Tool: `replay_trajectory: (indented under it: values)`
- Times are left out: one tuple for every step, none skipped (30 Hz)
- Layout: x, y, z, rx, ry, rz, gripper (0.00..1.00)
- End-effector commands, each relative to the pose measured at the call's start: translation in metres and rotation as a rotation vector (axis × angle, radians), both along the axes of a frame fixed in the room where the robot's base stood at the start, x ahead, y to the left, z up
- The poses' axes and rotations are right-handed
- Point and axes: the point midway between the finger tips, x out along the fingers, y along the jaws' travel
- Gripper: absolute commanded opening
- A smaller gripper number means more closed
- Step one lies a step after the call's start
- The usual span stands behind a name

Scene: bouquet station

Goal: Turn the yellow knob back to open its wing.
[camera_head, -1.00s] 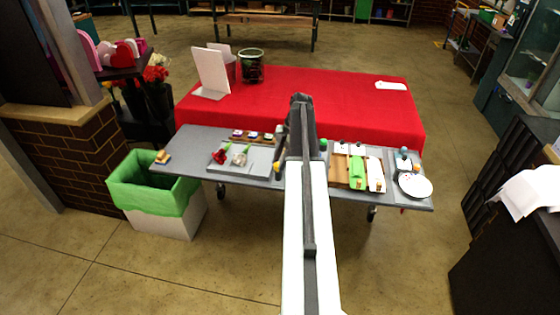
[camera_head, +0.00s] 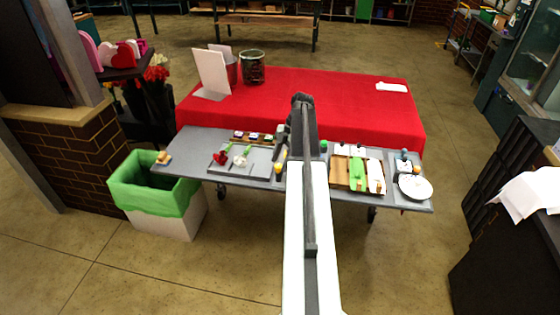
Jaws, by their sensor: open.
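A small yellow part (camera_head: 278,167), which may be the yellow knob, shows on the grey table just left of my arm. Its shape and its turn are too small to make out. I cannot tell any wing apart there. My gripper (camera_head: 281,149) hangs down above the table, just behind the yellow part and close to it in the picture. Its jaws are open, and I see nothing held. I cannot tell whether it touches anything. My arm hides the middle of the table.
A red flower (camera_head: 220,158) and a white flower (camera_head: 240,160) lie on a grey board left of my gripper. A wooden tray (camera_head: 340,180) with green and white rolls and a white plate (camera_head: 415,187) are on the right. A green-lined bin (camera_head: 150,197) stands at front left.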

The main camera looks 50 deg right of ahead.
Motion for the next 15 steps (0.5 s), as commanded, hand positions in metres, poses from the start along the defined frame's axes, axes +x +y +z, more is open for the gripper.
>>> replay_trajectory:
  values:
    - [0.000,-0.003,0.013,0.000,0.000,-0.001,0.50]
    - [0.000,-0.005,0.018,0.000,0.000,-0.001,0.50]
    - [-0.001,-0.007,0.025,0.000,0.000,-0.001,0.50]
    - [-0.001,-0.009,0.030,0.000,0.000,-0.001,0.50]
    - [-0.001,-0.011,0.036,0.000,-0.001,-0.001,0.50]
    - [-0.002,-0.014,0.044,0.000,-0.001,-0.001,0.50]
    - [-0.002,-0.017,0.049,-0.001,0.000,-0.001,0.50]
    - [-0.002,-0.019,0.054,-0.001,0.000,-0.001,0.50]
    - [-0.003,-0.021,0.060,-0.001,0.000,-0.001,0.50]
    - [-0.003,-0.023,0.063,-0.001,-0.002,-0.001,0.50]
    - [-0.003,-0.024,0.065,-0.001,-0.002,-0.001,0.50]
    - [-0.003,-0.025,0.067,-0.001,-0.002,-0.001,0.50]
    - [-0.004,-0.026,0.067,-0.001,-0.002,0.000,0.50]
    - [-0.004,-0.026,0.067,-0.001,-0.002,0.000,0.50]
    - [-0.004,-0.026,0.066,-0.001,-0.002,0.000,0.50]
